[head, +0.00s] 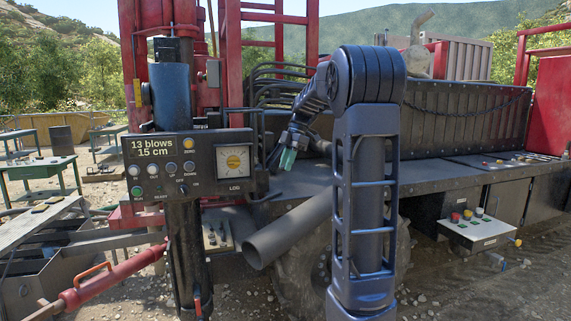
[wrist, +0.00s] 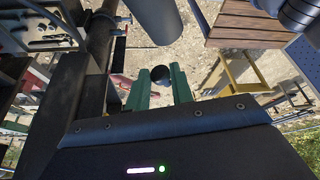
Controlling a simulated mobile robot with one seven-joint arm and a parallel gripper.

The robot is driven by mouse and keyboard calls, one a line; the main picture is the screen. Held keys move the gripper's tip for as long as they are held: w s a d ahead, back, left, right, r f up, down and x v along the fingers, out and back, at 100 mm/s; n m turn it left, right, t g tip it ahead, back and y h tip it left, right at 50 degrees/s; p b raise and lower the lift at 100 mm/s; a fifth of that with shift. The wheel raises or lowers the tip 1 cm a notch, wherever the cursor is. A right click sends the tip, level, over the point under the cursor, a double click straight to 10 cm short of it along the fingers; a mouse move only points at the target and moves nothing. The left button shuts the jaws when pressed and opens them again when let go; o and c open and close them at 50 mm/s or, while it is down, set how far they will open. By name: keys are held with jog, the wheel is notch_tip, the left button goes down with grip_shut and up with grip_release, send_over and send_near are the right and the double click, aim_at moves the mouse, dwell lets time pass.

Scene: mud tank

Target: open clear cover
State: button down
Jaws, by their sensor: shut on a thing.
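My gripper (head: 288,158) is just right of the control panel (head: 150,182) in the head view, with its green fingertips pointing down. In the wrist view my gripper (wrist: 159,88) has its two green fingers on either side of a small dark round knob (wrist: 160,74), and it is shut on it. The panel carries a square dial gauge (head: 235,161) with a pale face, a display reading "13 blows 15 cm" and several round buttons. I cannot make out a clear cover in either view, nor tell what the knob belongs to.
A grey pipe (head: 285,230) slants below my gripper. The dark truck deck (head: 420,180) lies behind and to the right, with a button box (head: 475,232) below its edge. A red rig mast rises behind the panel. A wooden slatted surface (wrist: 250,22) shows in the wrist view.

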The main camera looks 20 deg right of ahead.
jog(key=shift+w+a+r, duration=0.1)
jog(key=shift+w+a, duration=0.05)
jog(key=shift+a, duration=0.1)
jog(key=c, duration=1.2)
grip_release()
jog(key=shift+a, duration=0.1)
jog(key=shift+c, duration=0.2)
jog(key=v, duration=1)
jog(key=shift+d+r, duration=0.25)
jog(key=shift+d, duration=0.05)
